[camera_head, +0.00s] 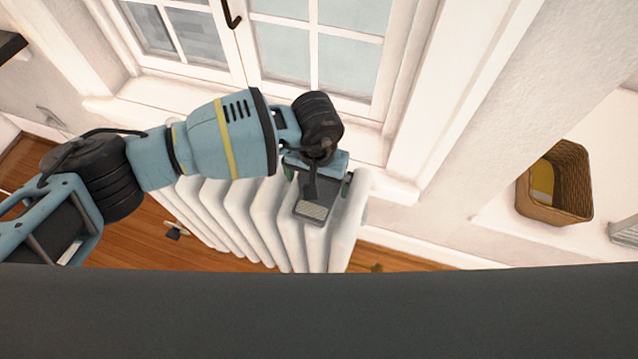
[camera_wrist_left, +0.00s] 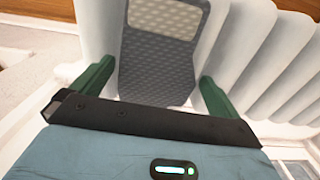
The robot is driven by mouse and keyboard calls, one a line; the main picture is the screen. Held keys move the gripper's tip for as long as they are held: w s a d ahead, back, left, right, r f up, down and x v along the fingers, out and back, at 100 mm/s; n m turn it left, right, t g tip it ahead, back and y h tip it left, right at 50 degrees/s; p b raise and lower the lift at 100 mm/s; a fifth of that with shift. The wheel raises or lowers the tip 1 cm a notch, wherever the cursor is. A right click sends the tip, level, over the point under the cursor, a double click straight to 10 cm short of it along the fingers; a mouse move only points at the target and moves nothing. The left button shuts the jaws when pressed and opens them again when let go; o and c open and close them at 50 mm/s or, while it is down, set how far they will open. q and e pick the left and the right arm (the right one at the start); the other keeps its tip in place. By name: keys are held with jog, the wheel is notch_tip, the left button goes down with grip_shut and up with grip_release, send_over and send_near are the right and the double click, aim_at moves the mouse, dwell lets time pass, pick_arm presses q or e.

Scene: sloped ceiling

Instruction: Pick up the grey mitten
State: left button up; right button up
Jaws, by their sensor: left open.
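The grey mitten (camera_head: 317,206) lies on top of the white radiator (camera_head: 262,215) below the window. It is dark grey with a paler patch at one end. My left gripper (camera_head: 318,181) is open over the radiator. In the left wrist view its green fingers (camera_wrist_left: 158,76) stand on either side of the mitten, with gaps that look small. I cannot tell whether they touch it. My right gripper is not in view.
A window with a white sill (camera_head: 140,112) is behind the radiator. A wicker basket (camera_head: 556,206) with something yellow inside stands on a white ledge (camera_head: 500,222) at the right. The wooden floor (camera_head: 150,232) shows below.

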pick_arm(q)
jog(key=c, duration=0.8)
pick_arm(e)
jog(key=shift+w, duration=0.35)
